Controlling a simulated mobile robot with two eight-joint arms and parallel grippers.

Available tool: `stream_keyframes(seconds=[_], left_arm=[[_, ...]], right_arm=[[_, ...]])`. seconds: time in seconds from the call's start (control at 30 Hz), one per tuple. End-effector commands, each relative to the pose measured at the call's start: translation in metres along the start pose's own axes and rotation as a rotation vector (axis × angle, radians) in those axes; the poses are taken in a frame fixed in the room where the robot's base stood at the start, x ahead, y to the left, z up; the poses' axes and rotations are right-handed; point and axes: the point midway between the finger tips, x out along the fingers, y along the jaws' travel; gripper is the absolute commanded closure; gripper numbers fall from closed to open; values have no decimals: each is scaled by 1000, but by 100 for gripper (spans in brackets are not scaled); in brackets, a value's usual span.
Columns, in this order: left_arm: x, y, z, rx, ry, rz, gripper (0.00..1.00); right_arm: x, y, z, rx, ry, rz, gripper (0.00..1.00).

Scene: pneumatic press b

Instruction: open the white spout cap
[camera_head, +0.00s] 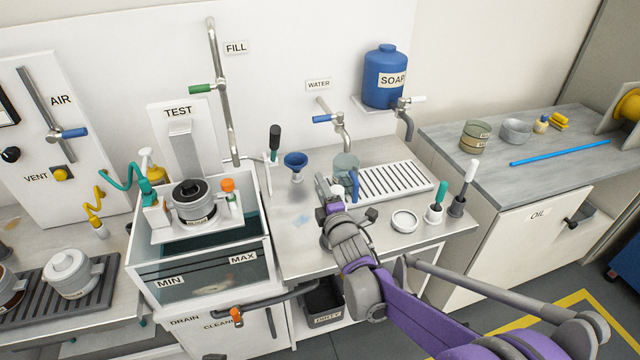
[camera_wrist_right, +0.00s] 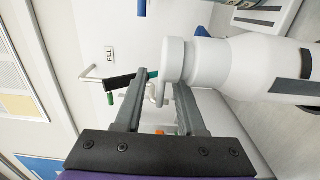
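A white vessel (camera_wrist_right: 240,68) with a wide rim (camera_wrist_right: 172,60) fills the upper right of the right wrist view. A small white hooked part (camera_wrist_right: 159,92) below the rim shows between the fingers; I cannot tell whether it is the spout cap. My right gripper (camera_wrist_right: 160,80) is open, its fingers apart, with the tips close to the rim; contact is unclear. In the head view my right gripper (camera_head: 336,184) is over the worktop, with a small white piece (camera_head: 338,191) at its fingers. The rest of the vessel is hidden there. My left gripper is out of view.
A clear jug (camera_head: 346,164) stands just behind the right gripper, beside the white drain rack (camera_head: 395,180). A white dish (camera_head: 404,220) and two brushes are to the right. A blue funnel (camera_head: 295,160) and the test tank (camera_head: 205,275) are left.

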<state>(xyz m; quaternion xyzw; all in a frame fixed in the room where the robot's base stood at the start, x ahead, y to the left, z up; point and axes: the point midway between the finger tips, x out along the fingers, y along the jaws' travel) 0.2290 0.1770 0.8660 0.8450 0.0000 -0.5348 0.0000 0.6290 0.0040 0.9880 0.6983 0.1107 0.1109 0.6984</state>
Motion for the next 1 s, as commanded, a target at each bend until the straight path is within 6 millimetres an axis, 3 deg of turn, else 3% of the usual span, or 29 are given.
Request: stream_keyframes(seconds=[0.13, 0.4, 0.47, 0.63, 1.0], left_arm=[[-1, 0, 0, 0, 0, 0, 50], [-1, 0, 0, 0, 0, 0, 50], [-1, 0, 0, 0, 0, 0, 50], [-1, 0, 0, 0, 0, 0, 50], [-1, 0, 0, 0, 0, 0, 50]], right_arm=[[10, 0, 0, -1, 0, 0, 61], [12, 0, 0, 0, 0, -1, 61], [11, 0, 0, 0, 0, -1, 68], [11, 0, 0, 0, 0, -1, 99], [11, 0, 0, 2, 0, -1, 100]])
